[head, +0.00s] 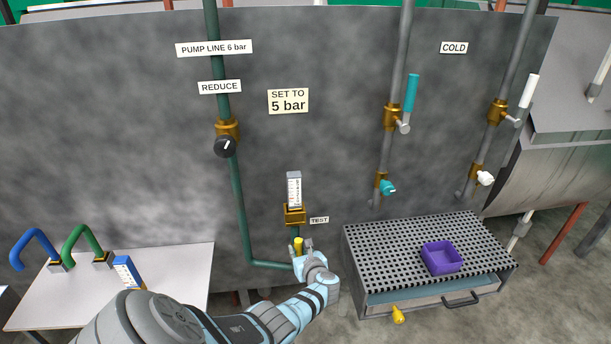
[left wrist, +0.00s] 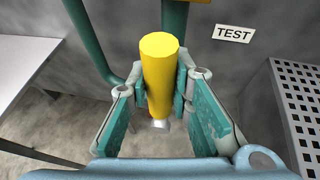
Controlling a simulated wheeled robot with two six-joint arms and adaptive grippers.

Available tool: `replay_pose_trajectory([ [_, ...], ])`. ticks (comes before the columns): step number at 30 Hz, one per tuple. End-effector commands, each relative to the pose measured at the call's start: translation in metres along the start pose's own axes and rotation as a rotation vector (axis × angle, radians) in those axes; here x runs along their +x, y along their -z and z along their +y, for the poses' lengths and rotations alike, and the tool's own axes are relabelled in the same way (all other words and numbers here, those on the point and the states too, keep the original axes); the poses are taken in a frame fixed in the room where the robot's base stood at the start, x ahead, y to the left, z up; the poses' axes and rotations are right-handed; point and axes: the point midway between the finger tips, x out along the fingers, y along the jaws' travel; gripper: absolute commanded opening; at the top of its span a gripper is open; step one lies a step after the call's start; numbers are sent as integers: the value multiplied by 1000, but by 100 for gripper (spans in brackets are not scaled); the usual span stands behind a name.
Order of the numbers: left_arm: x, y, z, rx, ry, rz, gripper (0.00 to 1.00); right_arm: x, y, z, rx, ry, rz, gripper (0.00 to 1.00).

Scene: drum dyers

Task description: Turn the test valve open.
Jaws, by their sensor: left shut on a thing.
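The test valve's yellow handle (head: 298,246) is on the green pipe below the brass fitting (head: 294,214) and the TEST label (head: 319,220). In the left wrist view the yellow handle (left wrist: 160,75) stands between the fingers, pointing up toward the camera. My left gripper (head: 304,250) is shut on the handle; its fingers also show in the left wrist view (left wrist: 163,95). My right gripper is in neither view.
A perforated bench (head: 400,250) with a purple tray (head: 441,257) stands at right. A white table (head: 180,285) with a blue and a green handle stands at left. The black REDUCE knob (head: 225,146) and teal valves (head: 411,95) are on the wall pipes.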

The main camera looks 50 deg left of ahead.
Motion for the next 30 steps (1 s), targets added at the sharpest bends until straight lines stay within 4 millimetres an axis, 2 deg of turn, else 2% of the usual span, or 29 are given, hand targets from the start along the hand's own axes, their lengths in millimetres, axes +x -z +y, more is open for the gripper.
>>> replay_pose_trajectory([
  [9, 0, -1, -1, 8, 0, -4, 0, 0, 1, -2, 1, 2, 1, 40],
  [10, 0, -1, -1, 8, 0, -4, 21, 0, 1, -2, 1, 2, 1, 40],
  [14, 0, -1, -1, 7, 1, -4, 40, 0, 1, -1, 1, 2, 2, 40],
  [25, -4, 0, -1, 6, 2, -4, 40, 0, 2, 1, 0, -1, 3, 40],
  [30, -28, 1, -2, 4, 5, -2, 40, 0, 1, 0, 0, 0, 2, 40],
])
